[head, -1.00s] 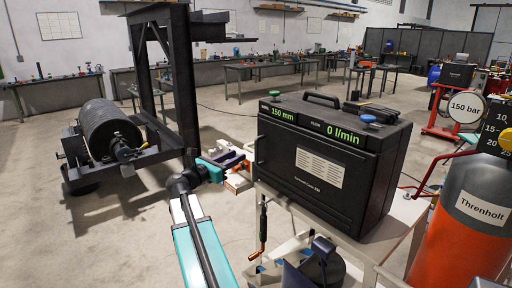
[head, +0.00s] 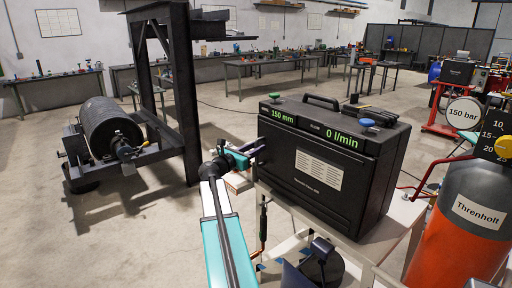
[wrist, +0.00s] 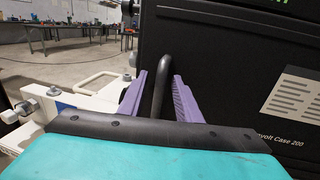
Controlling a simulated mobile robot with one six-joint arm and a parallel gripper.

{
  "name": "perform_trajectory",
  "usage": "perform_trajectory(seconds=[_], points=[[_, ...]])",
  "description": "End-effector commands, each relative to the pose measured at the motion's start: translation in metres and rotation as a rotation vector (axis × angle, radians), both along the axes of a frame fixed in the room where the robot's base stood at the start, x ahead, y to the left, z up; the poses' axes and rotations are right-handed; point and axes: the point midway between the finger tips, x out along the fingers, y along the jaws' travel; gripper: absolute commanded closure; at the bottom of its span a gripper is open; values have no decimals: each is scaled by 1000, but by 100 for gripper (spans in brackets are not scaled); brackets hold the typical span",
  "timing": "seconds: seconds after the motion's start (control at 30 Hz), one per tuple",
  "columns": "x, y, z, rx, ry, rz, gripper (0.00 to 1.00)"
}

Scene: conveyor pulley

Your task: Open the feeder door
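The feeder is a black case (head: 355,205) with green readouts of 150 mm and 0 l/min along its top front. Its front door (head: 290,175) carries a pale label and looks closed. A dark vertical bar handle (wrist: 163,70) stands at the door's left edge in the wrist view. My gripper (head: 257,151) is at that edge in the head view, covering much of the handle. In the wrist view my gripper (wrist: 160,92) is open, with one purple finger on each side of the handle and gaps showing between.
The feeder stands on a pale bench (head: 385,240). An orange and grey cylinder (head: 465,225) is at the right. A black post frame with a roller (head: 108,125) stands at the left. Open floor lies between the frame and the bench.

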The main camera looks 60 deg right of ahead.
Motion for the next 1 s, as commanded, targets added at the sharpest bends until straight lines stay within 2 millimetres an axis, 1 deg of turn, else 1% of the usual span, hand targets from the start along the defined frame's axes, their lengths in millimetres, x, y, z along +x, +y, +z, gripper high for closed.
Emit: perform_trajectory(seconds=[0.03,0.13,0.4,0.43,0.57,0.6,1.0], points=[[0,-4,0,0,0,-1,69],[-1,-7,0,0,0,-1,69],[-2,-7,0,0,0,-1,69],[-1,-7,0,0,0,-1,71],[-1,-7,0,0,0,0,93],[-1,-7,0,0,0,0,100],[-1,-5,0,0,0,3,100]])
